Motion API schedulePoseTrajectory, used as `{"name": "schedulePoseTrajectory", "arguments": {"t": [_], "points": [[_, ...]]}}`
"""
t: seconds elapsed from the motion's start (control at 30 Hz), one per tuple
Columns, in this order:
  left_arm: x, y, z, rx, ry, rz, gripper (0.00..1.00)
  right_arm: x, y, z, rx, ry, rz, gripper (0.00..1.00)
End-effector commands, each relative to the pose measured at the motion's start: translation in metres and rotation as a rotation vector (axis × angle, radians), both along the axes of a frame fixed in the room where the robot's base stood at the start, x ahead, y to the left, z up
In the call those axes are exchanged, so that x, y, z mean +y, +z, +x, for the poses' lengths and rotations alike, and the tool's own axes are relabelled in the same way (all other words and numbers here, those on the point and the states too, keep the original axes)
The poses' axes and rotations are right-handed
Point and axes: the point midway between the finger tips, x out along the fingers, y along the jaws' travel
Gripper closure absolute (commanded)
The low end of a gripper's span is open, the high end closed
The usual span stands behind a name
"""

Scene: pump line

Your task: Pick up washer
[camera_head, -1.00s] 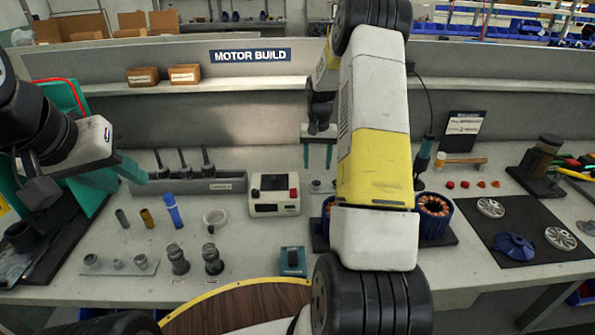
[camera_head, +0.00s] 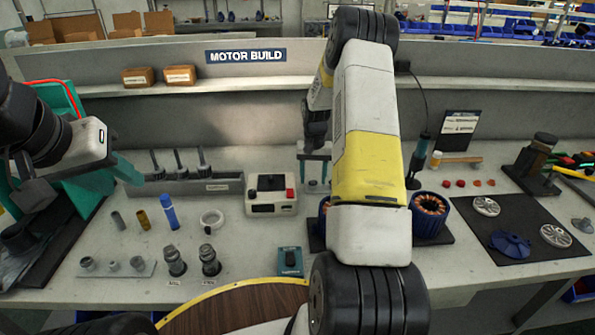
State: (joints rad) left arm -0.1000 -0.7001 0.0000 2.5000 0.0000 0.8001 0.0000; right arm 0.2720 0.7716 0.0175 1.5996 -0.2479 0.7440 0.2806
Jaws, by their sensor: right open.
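My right gripper (camera_head: 314,172) hangs from the arm in the middle of the view, pointing down near the back of the table. Its two teal fingers are apart with nothing seen held between them. Small grey metal parts (camera_head: 314,184) lie on the table just under and between the fingertips. A washer may be among them, but they are too small to tell. My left gripper (camera_head: 122,172) is at the left, above the table beside the rack of dark posts. Its teal fingers show edge-on, so I cannot tell its opening.
A white box with a red button (camera_head: 271,196) stands left of the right gripper. Copper-wound motor parts (camera_head: 430,214) sit to its right, partly behind my arm. A white ring (camera_head: 211,219), a blue marker (camera_head: 169,212) and grey fittings (camera_head: 210,260) stand at the left.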

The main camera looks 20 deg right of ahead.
Motion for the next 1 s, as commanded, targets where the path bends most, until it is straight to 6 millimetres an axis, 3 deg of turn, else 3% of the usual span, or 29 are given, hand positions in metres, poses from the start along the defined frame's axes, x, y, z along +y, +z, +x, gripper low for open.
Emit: {"name": "schedulePoseTrajectory", "arguments": {"t": [0.47, 0.7, 1.0], "points": [[0.0, 0.0, 0.0, 0.0, 0.0, 0.0, 0.64, 0.0001, -0.0033, -0.0002, 0.001, 0.0, 0.0, 0.47], [0.0, 0.0, 0.0, 0.0, 0.0, 0.0, 0.64, 0.0, -0.0031, -0.0001, 0.0, 0.0, 0.0, 0.94], [0.0, 0.0, 0.0, 0.0, 0.0, 0.0, 0.64, 0.0001, -0.0029, 0.0, 0.0, 0.0, 0.0, 0.96]]}}
